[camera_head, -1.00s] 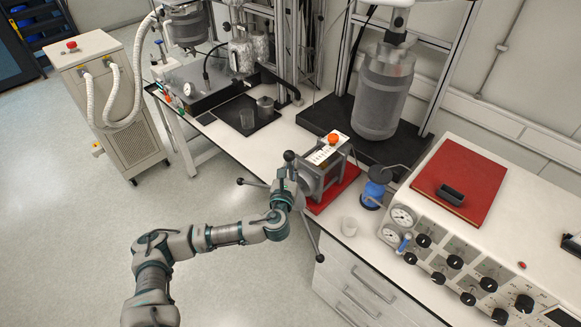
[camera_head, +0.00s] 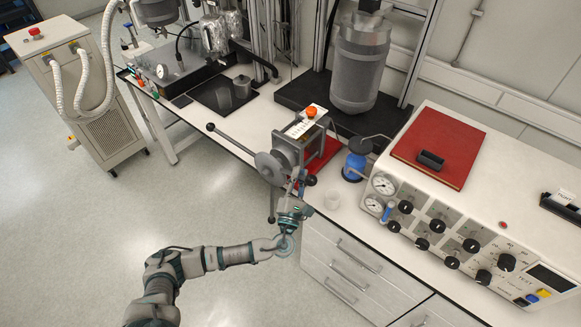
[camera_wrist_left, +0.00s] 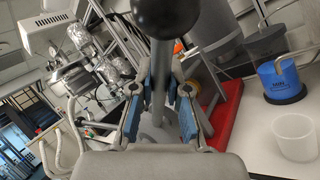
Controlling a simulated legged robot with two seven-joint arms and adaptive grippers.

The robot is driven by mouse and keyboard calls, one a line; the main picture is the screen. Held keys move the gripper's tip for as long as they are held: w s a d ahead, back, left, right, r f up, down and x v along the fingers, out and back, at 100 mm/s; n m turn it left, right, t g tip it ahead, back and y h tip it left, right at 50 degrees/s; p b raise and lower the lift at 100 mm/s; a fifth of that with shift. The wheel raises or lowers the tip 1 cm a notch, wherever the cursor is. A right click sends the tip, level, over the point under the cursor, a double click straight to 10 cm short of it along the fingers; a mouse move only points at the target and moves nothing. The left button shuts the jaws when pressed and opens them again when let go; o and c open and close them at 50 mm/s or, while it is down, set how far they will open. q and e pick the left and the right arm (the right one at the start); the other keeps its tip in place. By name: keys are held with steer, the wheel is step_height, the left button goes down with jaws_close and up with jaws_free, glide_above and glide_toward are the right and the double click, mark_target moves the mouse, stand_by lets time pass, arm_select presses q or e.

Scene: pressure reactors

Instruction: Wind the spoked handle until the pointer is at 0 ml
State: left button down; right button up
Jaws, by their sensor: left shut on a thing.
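The spoked handle (camera_head: 270,165) is on the near side of a grey pump on a red base (camera_head: 327,154) at the table's front edge. It has a round hub and dark spokes with black ball ends, one pointing up-left. My left gripper (camera_head: 296,192) is at the hub's lower right, shut around one spoke. In the left wrist view, the blue-padded fingers (camera_wrist_left: 158,105) flank this spoke, and its black ball (camera_wrist_left: 168,14) sticks out beyond them. A white scale plate (camera_head: 299,128) lies on top of the pump; its marks and pointer are too small to read. My right gripper is out of view.
A blue bottle (camera_head: 354,166) and a clear beaker (camera_head: 332,200) stand right of the pump. A control box (camera_head: 450,208) fills the right side of the table. A steel vessel (camera_head: 359,65) stands behind. The floor (camera_head: 200,215) left of the handle is clear.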

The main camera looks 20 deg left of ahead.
arm_select(q)
steer(key=shift+s+d+f+m+t+h+b, duration=0.15)
steer(key=shift+d+f+m+h+b, duration=0.2)
steer(key=shift+f+m, duration=0.25)
steer(key=shift+s+d+f+m+t+h+b, duration=0.1)
steer(key=shift+s+d+f+m+h+b, duration=0.15)
steer(key=shift+f+m, duration=0.4)
steer(key=shift+s+d+f+m+t+h+b, duration=0.15)
steer(key=shift+d+f+m+h+b, duration=0.1)
steer(key=shift+d+f+m+h, duration=0.35)
steer(key=shift+w+a+f, duration=0.1)
steer(key=shift+a, duration=0.1)
steer(key=c, duration=1.1)
jaws_free()
steer(key=shift+w, duration=0.1)
steer(key=shift+c, duration=0.2)
steer(key=v, duration=1.2)
steer(key=shift+d, duration=0.1)
